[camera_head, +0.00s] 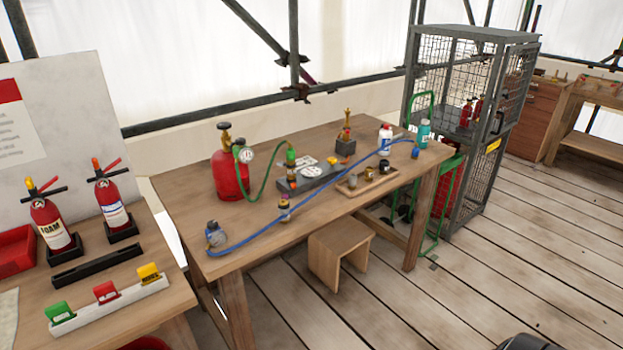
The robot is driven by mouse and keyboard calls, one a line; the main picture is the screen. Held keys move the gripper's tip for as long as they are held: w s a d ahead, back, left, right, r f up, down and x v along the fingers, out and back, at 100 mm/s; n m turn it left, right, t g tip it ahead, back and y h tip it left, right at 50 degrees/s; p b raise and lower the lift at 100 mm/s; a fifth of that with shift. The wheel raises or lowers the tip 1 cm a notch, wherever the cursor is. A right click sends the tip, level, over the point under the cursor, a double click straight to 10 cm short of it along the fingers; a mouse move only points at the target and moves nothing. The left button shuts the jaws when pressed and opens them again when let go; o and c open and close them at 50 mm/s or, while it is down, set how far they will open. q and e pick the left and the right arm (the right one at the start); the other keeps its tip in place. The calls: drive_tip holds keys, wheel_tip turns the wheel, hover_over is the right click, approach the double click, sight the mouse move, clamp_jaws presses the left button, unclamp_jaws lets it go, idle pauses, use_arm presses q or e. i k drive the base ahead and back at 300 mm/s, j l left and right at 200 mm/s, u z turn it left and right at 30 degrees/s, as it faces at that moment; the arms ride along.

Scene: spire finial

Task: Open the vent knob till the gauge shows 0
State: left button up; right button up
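A round white gauge (246,155) sits beside the valve top of a red cylinder (228,176) on the middle wooden table. Its needle and numbers are too small to read. A dark and brass knob (224,127) tops the cylinder. I cannot tell which knob is the vent knob. Neither of my grippers can be made out in the head view.
The wooden table (190,190) also holds a blue hose (330,188), a shallow tray (350,190) and bottles (424,134). Two extinguishers (52,225) stand on the left bench. A wire cage (470,100) is beyond.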

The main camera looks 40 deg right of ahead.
sight(332, 161)
drive_tip(key=z, duration=1.35)
